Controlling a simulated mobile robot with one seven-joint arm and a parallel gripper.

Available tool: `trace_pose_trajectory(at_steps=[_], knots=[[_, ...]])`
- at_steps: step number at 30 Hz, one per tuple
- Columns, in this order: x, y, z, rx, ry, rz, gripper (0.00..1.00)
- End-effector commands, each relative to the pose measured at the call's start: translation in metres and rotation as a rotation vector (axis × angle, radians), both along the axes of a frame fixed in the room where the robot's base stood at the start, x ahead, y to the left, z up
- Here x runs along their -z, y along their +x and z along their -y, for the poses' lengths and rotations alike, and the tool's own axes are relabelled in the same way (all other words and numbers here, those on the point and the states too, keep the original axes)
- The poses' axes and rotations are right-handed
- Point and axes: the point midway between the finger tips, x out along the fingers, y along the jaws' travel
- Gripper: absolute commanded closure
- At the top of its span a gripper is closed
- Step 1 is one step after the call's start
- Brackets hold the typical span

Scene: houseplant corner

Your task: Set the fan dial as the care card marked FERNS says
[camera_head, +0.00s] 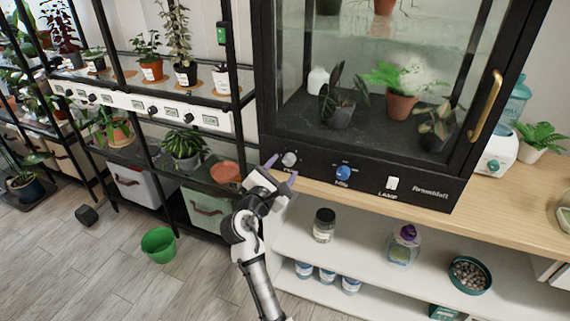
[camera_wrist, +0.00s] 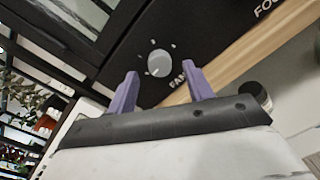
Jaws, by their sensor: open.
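The fan dial (camera_head: 289,159) is a light grey round knob at the left end of the black cabinet's front panel. It also shows in the wrist view (camera_wrist: 159,63), with pale tick marks around it and the word FAN beside it. Which mark it points at is too small to tell. My gripper (camera_head: 281,170) has its purple fingers spread in front of the dial. In the wrist view the fingers (camera_wrist: 161,72) stand on either side of the dial, with nothing between them; contact is not visible. No card readable as FERNS shows.
A blue fog knob (camera_head: 343,173) and a white lamp switch (camera_head: 392,183) sit to the right on the panel. The glass cabinet has a brass handle (camera_head: 485,105). A wooden counter (camera_head: 500,212) lies below. Plant racks stand left; a green bucket (camera_head: 158,244) is on the floor.

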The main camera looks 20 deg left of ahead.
Motion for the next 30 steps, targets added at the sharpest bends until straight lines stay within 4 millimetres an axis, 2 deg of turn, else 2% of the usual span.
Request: trace_pose_trajectory(at_steps=[3, 6, 16, 26, 30], knots=[[-0.001, 0.015, 0.001, 0.001, -0.001, 0.002, 0.49], [-0.001, 0.021, 0.002, 0.001, 0.001, 0.001, 0.49], [0.0, 0.024, 0.002, -0.001, 0.001, 0.001, 0.49], [0.0, 0.024, 0.002, -0.001, 0.001, 0.001, 0.92], [0.0, 0.024, 0.002, 0.0, 0.004, 0.0, 0.93]])
